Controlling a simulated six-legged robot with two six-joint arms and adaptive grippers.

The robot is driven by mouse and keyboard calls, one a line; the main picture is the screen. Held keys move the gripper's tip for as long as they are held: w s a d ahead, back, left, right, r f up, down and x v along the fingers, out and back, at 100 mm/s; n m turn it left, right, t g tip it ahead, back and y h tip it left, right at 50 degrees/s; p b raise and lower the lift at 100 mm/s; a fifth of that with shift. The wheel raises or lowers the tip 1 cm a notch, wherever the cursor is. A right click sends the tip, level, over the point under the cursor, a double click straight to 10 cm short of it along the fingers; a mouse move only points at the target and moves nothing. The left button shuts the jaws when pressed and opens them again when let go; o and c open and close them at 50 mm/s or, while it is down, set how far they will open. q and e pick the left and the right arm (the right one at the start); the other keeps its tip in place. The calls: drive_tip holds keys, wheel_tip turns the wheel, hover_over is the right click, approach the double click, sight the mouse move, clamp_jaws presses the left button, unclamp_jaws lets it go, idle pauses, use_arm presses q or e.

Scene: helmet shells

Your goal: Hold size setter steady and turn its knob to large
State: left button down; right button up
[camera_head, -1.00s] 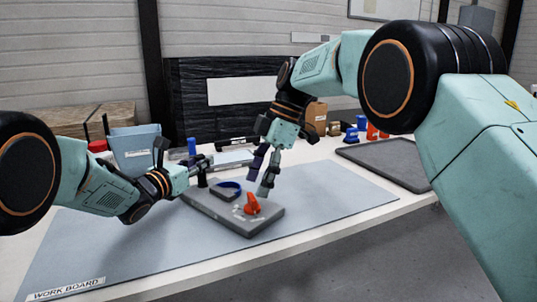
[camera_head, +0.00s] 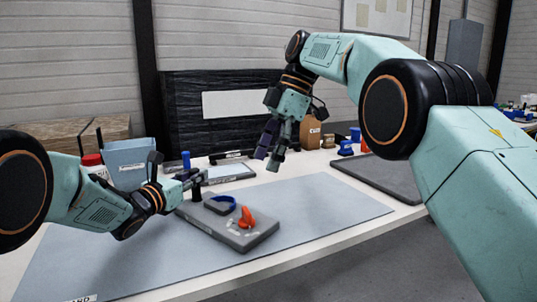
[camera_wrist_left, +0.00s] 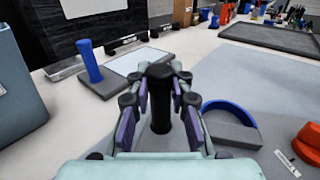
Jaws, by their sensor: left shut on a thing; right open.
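The size setter (camera_head: 222,235) is a grey slab on the blue-grey work mat, with an orange knob (camera_head: 246,217), a blue band (camera_head: 222,201) and a black post (camera_head: 196,193). The small labels around the knob are too small to read. My left gripper (camera_head: 190,181) is shut on the black post (camera_wrist_left: 161,112), its fingers on both sides of it in the left wrist view. My right gripper (camera_head: 269,161) is open and empty, above and behind the setter, clear of the knob. The knob is partly cut off in the left wrist view (camera_wrist_left: 312,140).
A blue-grey bin (camera_head: 130,163) stands behind my left arm. A blue-handled tool (camera_wrist_left: 90,62) stands on a grey plate behind the post. A dark tray (camera_head: 385,178) lies at the right. The mat (camera_head: 325,205) is clear right of the setter.

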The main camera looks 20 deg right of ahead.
use_arm(q)
drive_tip(key=c, duration=1.1)
unclamp_jaws()
drive_tip(key=shift+s, duration=0.1)
drive_tip(key=v, duration=1.1)
drive_tip(key=shift+s+a, duration=0.15)
drive_tip(key=shift+b+v, duration=0.55)
drive_tip(key=shift+v, duration=3.2)
